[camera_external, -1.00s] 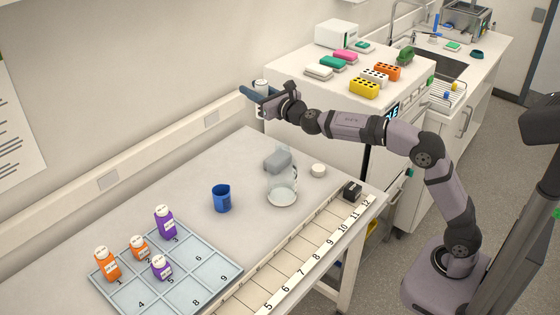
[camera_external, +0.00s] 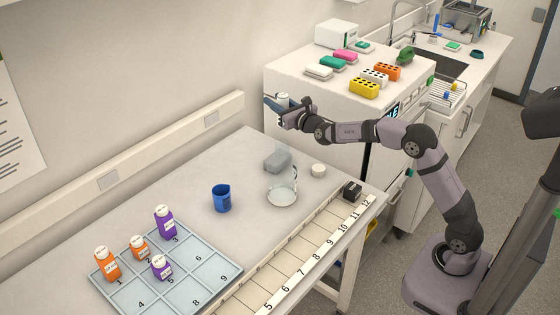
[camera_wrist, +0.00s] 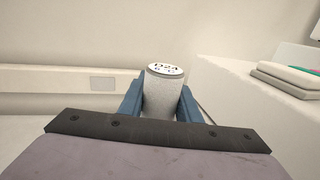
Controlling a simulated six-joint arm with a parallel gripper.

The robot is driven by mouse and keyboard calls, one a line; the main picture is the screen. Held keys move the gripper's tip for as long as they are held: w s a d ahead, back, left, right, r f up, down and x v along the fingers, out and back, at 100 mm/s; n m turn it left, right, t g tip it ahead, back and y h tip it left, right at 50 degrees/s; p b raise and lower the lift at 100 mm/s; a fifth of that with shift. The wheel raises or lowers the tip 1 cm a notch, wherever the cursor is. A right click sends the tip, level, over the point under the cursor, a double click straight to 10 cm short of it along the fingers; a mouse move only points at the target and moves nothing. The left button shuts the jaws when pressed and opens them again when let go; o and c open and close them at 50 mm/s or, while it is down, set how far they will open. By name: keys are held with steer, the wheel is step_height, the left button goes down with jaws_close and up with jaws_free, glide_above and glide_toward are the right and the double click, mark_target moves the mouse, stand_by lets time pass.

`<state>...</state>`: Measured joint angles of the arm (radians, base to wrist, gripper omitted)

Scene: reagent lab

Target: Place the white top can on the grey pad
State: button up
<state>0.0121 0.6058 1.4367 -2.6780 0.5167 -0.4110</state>
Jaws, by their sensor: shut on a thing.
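The can (camera_wrist: 164,93) is a grey-white cylinder with a white top bearing dark lettering. My gripper (camera_external: 277,104) is shut on it, with the blue fingers on both sides. The can also shows upright in the external view (camera_external: 284,98). My gripper holds it in the air above the far end of the workbench, in front of the white cabinet. A grey rounded slab (camera_external: 273,162), which looks like the grey pad, lies on the bench below, partly behind a clear glass flask (camera_external: 281,192).
A small white round item (camera_external: 319,169) and a black box (camera_external: 352,190) are near the slab. A blue cup (camera_external: 221,198) stands to its left. A numbered tray (camera_external: 205,262) with several bottles is at front left. The white cabinet (camera_external: 310,105) rises behind.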

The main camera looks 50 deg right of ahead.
step_height(320, 180, down, 11)
steer(key=p, duration=0.2)
steer(key=shift+f, duration=0.2)
stand_by(0.7)
steer(key=shift+f, duration=0.25)
steer(key=o, duration=1.2)
steer(key=shift+c, duration=0.2)
steer(key=shift+r, duration=0.25)
steer(key=b+v, duration=0.4)
steer(key=v, duration=0.8)
